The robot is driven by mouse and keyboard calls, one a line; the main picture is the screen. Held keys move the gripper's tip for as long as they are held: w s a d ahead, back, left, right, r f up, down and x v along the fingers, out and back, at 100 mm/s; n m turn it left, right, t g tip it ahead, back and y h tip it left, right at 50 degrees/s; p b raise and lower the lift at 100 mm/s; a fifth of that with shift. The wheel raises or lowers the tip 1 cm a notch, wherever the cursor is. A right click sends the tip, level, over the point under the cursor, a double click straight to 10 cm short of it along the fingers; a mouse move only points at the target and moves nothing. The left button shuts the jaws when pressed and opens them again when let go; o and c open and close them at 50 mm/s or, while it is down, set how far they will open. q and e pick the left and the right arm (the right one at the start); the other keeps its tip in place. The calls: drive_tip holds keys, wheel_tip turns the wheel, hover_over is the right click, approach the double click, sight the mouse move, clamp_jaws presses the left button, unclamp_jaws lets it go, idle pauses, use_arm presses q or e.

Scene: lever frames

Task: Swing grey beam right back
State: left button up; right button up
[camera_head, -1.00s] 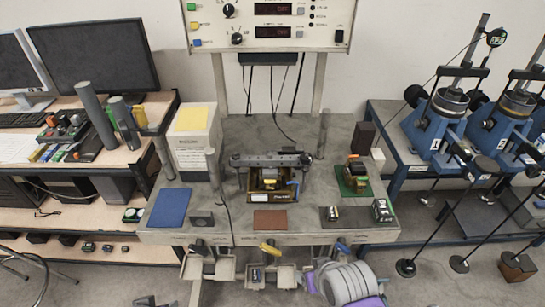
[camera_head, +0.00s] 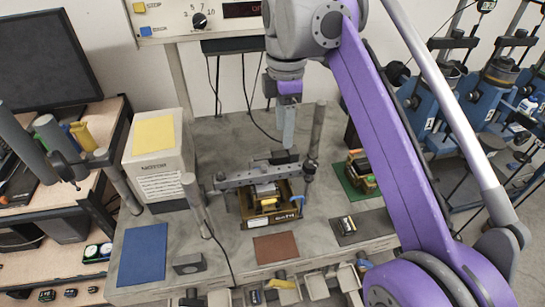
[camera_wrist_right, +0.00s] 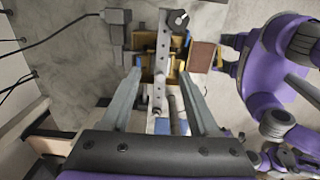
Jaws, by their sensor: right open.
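The grey beam (camera_head: 262,177) lies level across the top of a small wooden box on the grey bench, with a row of dark holes along it. In the right wrist view the beam (camera_wrist_right: 161,62) runs up the picture between my fingers. My right gripper (camera_head: 287,143) points down above and behind the beam's right part. In the wrist view its two fingers (camera_wrist_right: 159,73) stand apart on either side of the beam, open; I cannot tell whether they touch it. My left gripper is not in view.
A wooden box (camera_head: 258,222) with yellow parts stands under the beam. Upright grey posts (camera_head: 317,130) stand near it. A white box (camera_head: 158,160), blue mat (camera_head: 143,254), brown mat (camera_head: 276,247) and green mat (camera_head: 350,187) lie around. My purple right arm covers the right side.

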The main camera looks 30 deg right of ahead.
sight(284, 168)
drive_tip(key=f, duration=0.3)
drive_tip(key=f+b, duration=0.1)
drive_tip(key=f, duration=0.6)
drive_tip(key=shift+s+f+b, duration=0.25)
drive_tip(key=shift+s+b, duration=0.05)
clamp_jaws()
idle(1.0)
